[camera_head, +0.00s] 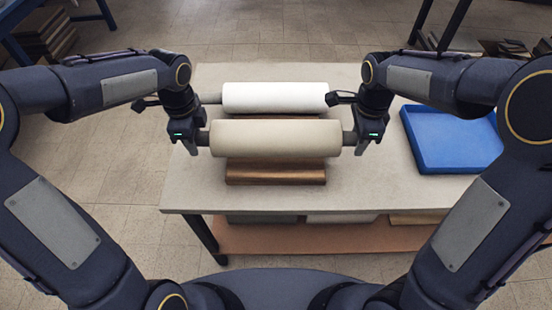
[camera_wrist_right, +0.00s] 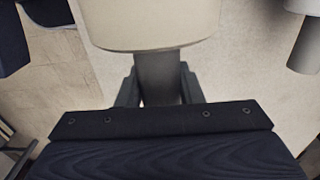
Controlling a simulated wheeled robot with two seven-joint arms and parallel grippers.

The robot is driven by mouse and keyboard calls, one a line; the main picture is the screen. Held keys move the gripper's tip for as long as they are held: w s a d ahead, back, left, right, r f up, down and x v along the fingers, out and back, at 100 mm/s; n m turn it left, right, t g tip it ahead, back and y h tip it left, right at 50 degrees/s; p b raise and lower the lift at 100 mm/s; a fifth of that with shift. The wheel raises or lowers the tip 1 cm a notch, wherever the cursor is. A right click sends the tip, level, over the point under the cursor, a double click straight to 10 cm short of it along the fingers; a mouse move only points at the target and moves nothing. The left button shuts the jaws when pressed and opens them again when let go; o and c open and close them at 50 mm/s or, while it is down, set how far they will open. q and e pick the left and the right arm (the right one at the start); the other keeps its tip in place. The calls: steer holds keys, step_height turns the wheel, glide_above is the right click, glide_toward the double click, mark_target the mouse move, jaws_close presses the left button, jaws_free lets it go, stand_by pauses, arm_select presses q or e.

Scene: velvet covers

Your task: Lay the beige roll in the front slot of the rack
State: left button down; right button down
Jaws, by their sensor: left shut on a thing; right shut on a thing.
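The beige roll (camera_head: 275,139) lies level across the middle of the head view, with a grey core end sticking out on each side. My left gripper (camera_head: 194,146) is shut on its left core end and my right gripper (camera_head: 362,144) on its right core end. In the right wrist view the core (camera_wrist_right: 158,72) runs between the fingers of my right gripper (camera_wrist_right: 160,92), below the beige roll (camera_wrist_right: 150,25). The brown rack (camera_head: 275,174) shows below the roll, which hides part of it. I cannot tell whether roll and rack touch.
A white roll (camera_head: 275,97) lies behind the beige one, parallel to it, with brown rack below. A blue tray (camera_head: 450,140) stands on the table's right side. The table (camera_head: 185,195) is clear at the front left. A lower shelf (camera_head: 300,237) holds some items.

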arm_select(q)
steer(key=shift+f, duration=0.15)
arm_select(e)
steer(key=shift+f, duration=0.15)
